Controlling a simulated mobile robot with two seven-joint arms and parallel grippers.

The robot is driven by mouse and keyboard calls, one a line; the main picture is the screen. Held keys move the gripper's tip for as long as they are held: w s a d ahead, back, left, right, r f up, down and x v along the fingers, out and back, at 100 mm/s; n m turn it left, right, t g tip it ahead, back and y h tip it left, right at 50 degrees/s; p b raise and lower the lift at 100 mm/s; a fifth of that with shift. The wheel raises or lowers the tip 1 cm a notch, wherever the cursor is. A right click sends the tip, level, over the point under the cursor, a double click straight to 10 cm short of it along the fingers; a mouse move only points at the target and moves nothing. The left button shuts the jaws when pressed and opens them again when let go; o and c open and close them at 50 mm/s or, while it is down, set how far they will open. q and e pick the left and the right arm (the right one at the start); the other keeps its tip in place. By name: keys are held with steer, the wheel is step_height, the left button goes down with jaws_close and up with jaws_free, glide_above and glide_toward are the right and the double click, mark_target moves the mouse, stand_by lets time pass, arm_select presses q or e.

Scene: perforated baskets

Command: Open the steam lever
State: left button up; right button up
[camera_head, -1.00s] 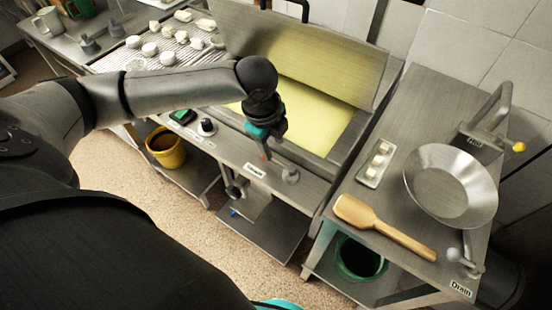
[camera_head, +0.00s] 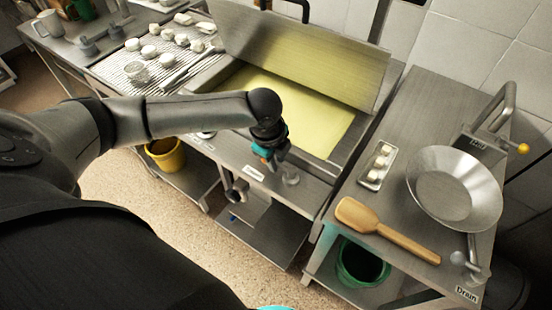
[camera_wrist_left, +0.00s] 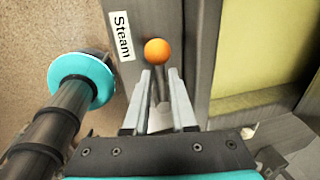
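The steam lever's orange ball (camera_wrist_left: 157,51) shows in the left wrist view, beside the white "Steam" label (camera_wrist_left: 122,35) on the steel front ledge. In the head view the label (camera_head: 254,169) is on the ledge in front of the basin, and the lever is mostly hidden by my gripper. My left gripper (camera_wrist_left: 160,72) is open, its two fingers apart, with the ball just beyond the fingertips. It also shows in the head view (camera_head: 272,160), low over the ledge. I cannot tell whether the fingers touch the lever. My right gripper is not in view.
A steel basin with yellow liquid (camera_head: 300,112) lies behind the ledge. A yellow bucket (camera_head: 165,155) stands below.

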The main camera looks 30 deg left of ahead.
arm_select(q)
jaws_close()
stand_by(1.0)
